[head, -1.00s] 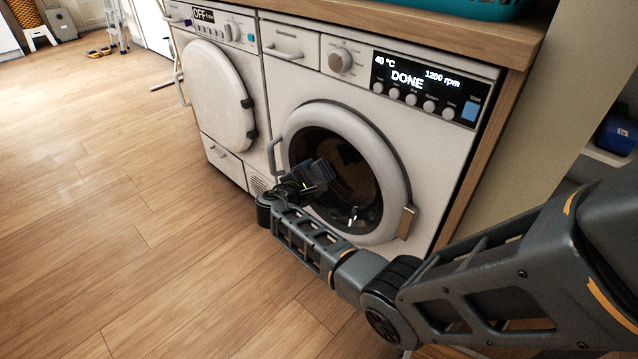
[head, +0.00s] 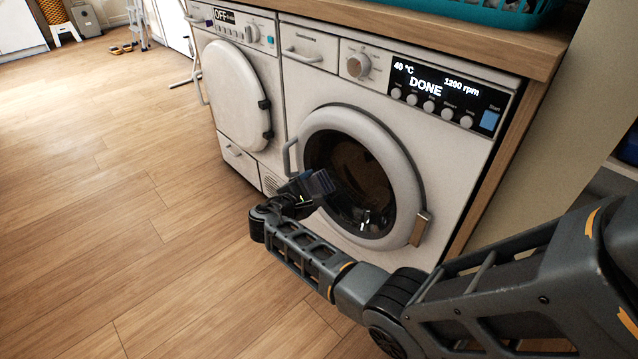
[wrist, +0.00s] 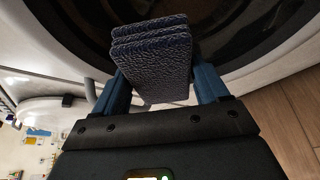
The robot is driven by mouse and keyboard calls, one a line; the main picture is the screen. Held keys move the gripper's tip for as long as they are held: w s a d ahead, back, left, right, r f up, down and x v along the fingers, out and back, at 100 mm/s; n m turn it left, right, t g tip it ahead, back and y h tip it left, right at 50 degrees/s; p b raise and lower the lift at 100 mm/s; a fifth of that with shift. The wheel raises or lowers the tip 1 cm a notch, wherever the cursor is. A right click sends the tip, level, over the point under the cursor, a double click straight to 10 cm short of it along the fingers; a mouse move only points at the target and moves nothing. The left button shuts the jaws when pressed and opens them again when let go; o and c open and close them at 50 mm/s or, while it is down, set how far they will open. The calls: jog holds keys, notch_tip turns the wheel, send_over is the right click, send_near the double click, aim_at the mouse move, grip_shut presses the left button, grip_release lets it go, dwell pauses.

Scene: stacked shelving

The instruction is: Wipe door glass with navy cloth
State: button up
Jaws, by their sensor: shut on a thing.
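The navy cloth (wrist: 150,60) is a folded, textured pad in the wrist view, between the two blue fingers of my gripper (wrist: 155,92). My gripper is shut on it. In the head view the cloth (head: 319,183) shows small and dark at the end of my gripper (head: 303,190), in front of the lower left of the round door. The door glass (head: 352,180) is dark, set in a pale ring, and the door looks closed. The glass also shows behind the cloth in the wrist view (wrist: 235,30). I cannot tell whether the cloth touches it.
The washer's display (head: 440,85) reads DONE. A second white machine with a round door (head: 232,98) stands to the left. A wooden counter (head: 450,40) with a teal basket (head: 500,8) is above. The wooden floor (head: 120,220) is clear at left.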

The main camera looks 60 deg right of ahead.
jog(key=shift+a, duration=0.25)
jog(key=shift+w+a, duration=0.1)
jog(key=shift+a, duration=0.05)
jog(key=shift+w+a, duration=0.15)
jog(key=shift+a, duration=0.55)
jog(key=shift+w+a, duration=0.15)
jog(key=shift+a, duration=0.5)
jog(key=shift+a, duration=0.1)
